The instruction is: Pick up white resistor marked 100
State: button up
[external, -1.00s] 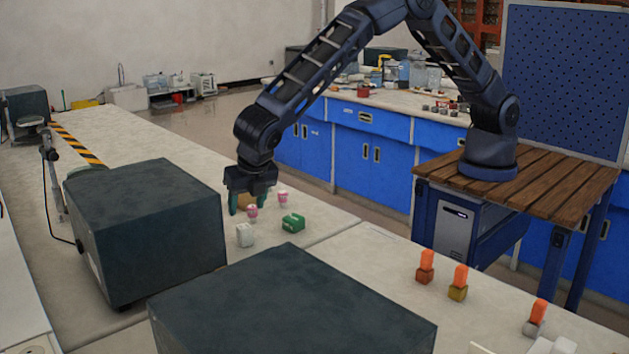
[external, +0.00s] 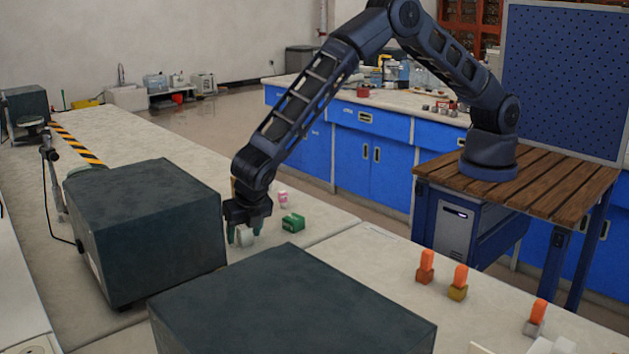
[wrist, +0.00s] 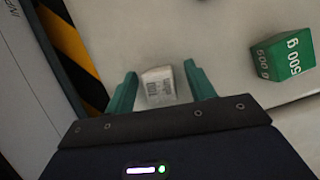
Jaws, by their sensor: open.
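The white block (external: 245,237), which I take for the white resistor, stands on the light bench top beside the large dark box. In the wrist view the white block (wrist: 159,86) shows faint grey print that is too small to read. My gripper (external: 243,240) is low over it, partly hiding it in the external view. In the wrist view my gripper (wrist: 160,85) is open, with one green finger on each side of the block and small gaps visible.
A green 500 g block (external: 293,222) lies just right of my gripper. A pink and white item (external: 283,199) stands behind. A large dark box (external: 150,225) is close on the left, another dark box (external: 290,305) in front. Orange-topped items (external: 458,282) stand at right.

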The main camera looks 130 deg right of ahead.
jog(key=c, duration=1.1)
jog(key=shift+o, duration=0.2)
jog(key=shift+r, duration=0.1)
